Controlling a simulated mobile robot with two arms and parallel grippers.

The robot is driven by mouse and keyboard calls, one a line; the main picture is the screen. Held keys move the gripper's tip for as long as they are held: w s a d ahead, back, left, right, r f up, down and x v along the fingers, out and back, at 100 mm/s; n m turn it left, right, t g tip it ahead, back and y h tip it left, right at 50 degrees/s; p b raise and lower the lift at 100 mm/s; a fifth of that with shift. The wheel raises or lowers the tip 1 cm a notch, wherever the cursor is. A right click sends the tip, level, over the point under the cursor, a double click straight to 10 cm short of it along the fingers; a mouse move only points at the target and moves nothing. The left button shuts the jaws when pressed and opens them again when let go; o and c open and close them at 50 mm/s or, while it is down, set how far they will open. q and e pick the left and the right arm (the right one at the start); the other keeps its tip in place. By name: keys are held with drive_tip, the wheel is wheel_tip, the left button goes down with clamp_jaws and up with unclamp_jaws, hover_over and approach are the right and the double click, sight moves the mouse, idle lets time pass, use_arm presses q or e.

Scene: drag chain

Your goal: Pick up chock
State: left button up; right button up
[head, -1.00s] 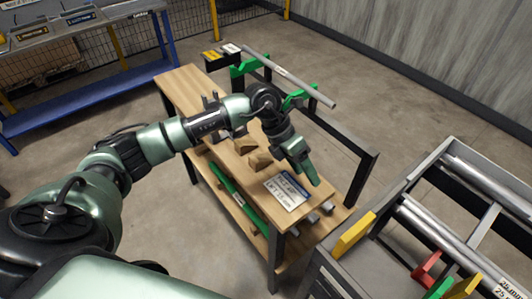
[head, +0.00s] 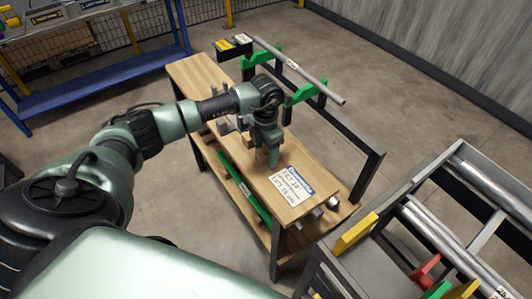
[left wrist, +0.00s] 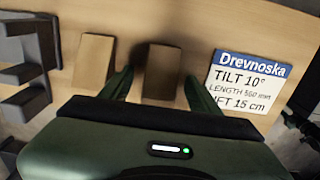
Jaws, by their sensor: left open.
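Two wooden chocks lie on the wooden bench top (head: 205,88). The left wrist view shows one chock (left wrist: 160,72) between my fingers and another chock (left wrist: 95,58) just left of the left finger. My left gripper (head: 268,158) points down over the bench top. In the left wrist view, its two fingers (left wrist: 158,84) are apart, one on each side of the right-hand chock, with a gap on the right. I cannot tell whether the left finger touches the chock. My right gripper is not in view.
A printed sign (head: 291,187) lies at the near end of the bench, right of the chocks. Dark brackets (left wrist: 25,70) stand at the left. A grey pipe (head: 300,72) rests on green supports behind. A metal rack (head: 400,190) stands at the right.

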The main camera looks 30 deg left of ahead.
sight(266, 152)
use_arm(q)
clamp_jaws()
drive_tip(key=shift+r, duration=0.1)
wheel_tip(266, 152, up, 20)
drive_tip(key=b, duration=0.3)
idle(0.3)
